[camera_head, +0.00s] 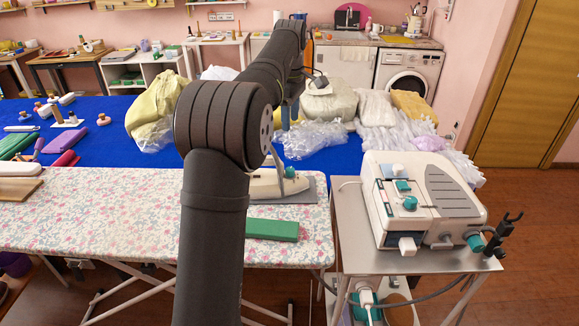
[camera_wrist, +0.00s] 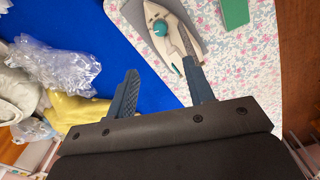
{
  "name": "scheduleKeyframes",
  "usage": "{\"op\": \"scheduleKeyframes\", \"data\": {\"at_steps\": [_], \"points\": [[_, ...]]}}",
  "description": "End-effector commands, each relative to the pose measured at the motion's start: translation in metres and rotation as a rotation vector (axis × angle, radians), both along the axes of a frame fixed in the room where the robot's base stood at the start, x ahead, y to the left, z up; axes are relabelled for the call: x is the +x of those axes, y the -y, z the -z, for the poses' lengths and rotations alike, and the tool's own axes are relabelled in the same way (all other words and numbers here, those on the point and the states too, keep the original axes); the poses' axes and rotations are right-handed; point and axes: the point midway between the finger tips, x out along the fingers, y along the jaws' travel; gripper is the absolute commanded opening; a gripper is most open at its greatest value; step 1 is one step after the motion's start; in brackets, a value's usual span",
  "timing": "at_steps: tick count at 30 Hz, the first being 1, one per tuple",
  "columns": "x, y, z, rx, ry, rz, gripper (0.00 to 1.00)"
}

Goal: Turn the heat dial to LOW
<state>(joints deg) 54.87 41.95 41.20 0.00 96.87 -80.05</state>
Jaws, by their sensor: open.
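The iron (camera_head: 262,186) is cream with a teal dial (camera_head: 290,172) and rests on a grey pad at the right end of the floral ironing board. In the wrist view, the iron (camera_wrist: 178,42) and its teal dial (camera_wrist: 160,28) lie beyond my fingers. A second teal dial (camera_head: 410,203) is on top of the white steam unit (camera_head: 455,190) on the metal stand. The pictures do not show which dial is the heat dial; markings are too small to read. My gripper (camera_wrist: 161,68) is open and empty; its right finger overlaps the iron's end in the wrist view, contact unclear.
A green block (camera_head: 271,229) lies on the ironing board (camera_head: 110,215) in front of the iron. A black holder (camera_head: 497,235) sticks up at the stand's right edge.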

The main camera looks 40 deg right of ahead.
Motion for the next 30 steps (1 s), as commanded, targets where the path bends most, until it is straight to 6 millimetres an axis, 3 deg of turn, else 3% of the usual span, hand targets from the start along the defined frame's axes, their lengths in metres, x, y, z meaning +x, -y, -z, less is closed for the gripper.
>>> {"op": "scheduleKeyframes", "data": {"at_steps": [5, 21, 30], "points": [[-0.001, -0.001, 0.026, 0.003, -0.003, 0.001, 0.48], [0.000, -0.001, 0.140, 0.002, -0.001, 0.002, 0.48], [0.000, -0.001, 0.168, -0.001, 0.000, 0.002, 0.48]]}}
